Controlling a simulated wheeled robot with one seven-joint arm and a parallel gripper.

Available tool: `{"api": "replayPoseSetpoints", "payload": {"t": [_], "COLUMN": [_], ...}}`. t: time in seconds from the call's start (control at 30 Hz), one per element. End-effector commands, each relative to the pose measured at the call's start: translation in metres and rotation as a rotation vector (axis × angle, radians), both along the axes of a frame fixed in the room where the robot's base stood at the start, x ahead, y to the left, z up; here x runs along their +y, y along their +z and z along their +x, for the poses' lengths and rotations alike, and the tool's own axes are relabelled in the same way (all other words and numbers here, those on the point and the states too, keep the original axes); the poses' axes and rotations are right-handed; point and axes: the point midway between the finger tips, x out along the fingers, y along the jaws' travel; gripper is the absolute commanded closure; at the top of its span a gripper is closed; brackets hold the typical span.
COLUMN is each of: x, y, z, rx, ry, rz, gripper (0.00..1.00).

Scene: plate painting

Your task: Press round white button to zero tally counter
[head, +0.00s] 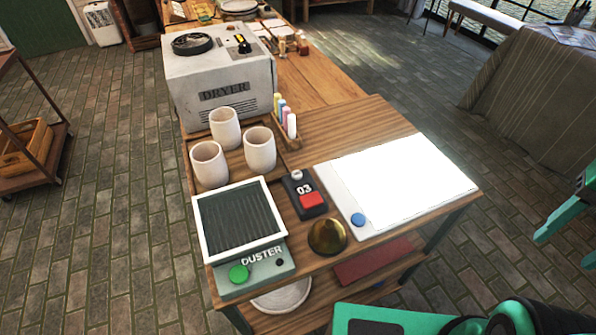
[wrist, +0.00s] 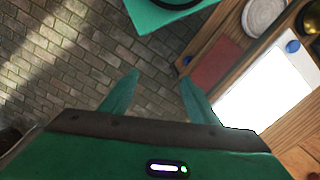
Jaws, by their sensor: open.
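The tally counter (head: 308,211) is a small dark box on the wooden table, between the white cups and the bright white panel. My gripper (head: 564,247) is at the right edge of the head view, beyond the table's right side and well apart from the counter. Its two teal fingers are spread and empty in the wrist view (wrist: 160,77). The counter is not visible in the wrist view.
A duster box (head: 262,270) with a green button, a brass dome (head: 327,237) and a glowing panel (head: 410,180) with a blue button surround the counter. Several pastel sticks (head: 286,118), three cups (head: 226,128) and a dryer (head: 220,85) stand behind.

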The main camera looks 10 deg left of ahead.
Motion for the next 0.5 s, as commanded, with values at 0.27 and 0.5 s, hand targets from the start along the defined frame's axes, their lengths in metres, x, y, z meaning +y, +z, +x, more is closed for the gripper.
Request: {"api": "replayPoseSetpoints", "payload": {"t": [0.27, 0.5], "x": [0.0, 0.0], "y": [0.0, 0.0], "z": [0.0, 0.0], "rx": [0.0, 0.0], "ry": [0.0, 0.0], "rz": [0.0, 0.0], "gripper": [1.0, 1.0]}}
